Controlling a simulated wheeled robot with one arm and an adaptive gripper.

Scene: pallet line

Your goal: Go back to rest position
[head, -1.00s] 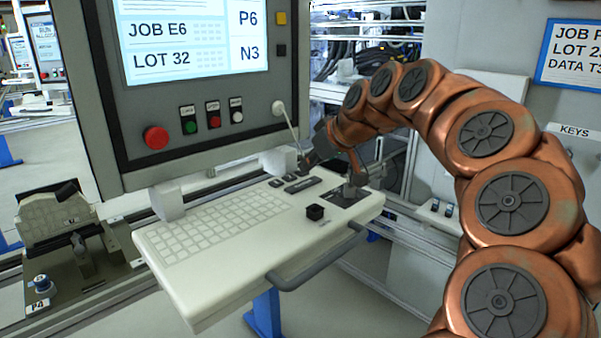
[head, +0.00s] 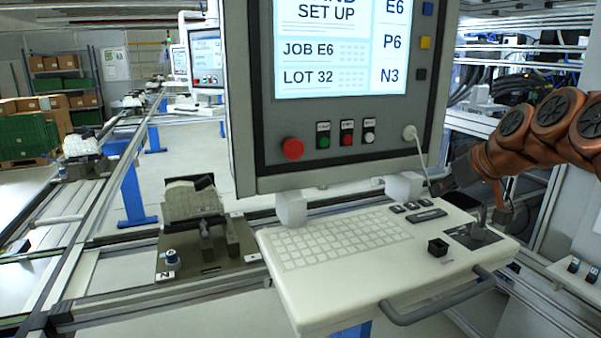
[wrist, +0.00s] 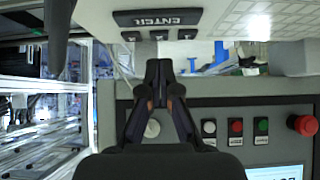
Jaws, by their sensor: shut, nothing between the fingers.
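My gripper (head: 434,187) is at the right of the head view, above the back edge of the white keyboard console (head: 292,292) and beside the lower right corner of the monitor (head: 240,120). It holds nothing. In the wrist view the two dark fingers of the gripper (wrist: 160,68) are together, pointing at the console's edge. The ENTER key (wrist: 157,17) lies beyond the fingertips in that view. My copper arm comes in from the right edge of the head view.
A joystick (head: 482,222) and a black button (head: 437,247) stand on the console, with a grey handle (head: 440,306) in front. A red button (head: 292,149) sits on the monitor. A fixture (head: 195,205) stands left. Shelves (head: 60,85) are far left.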

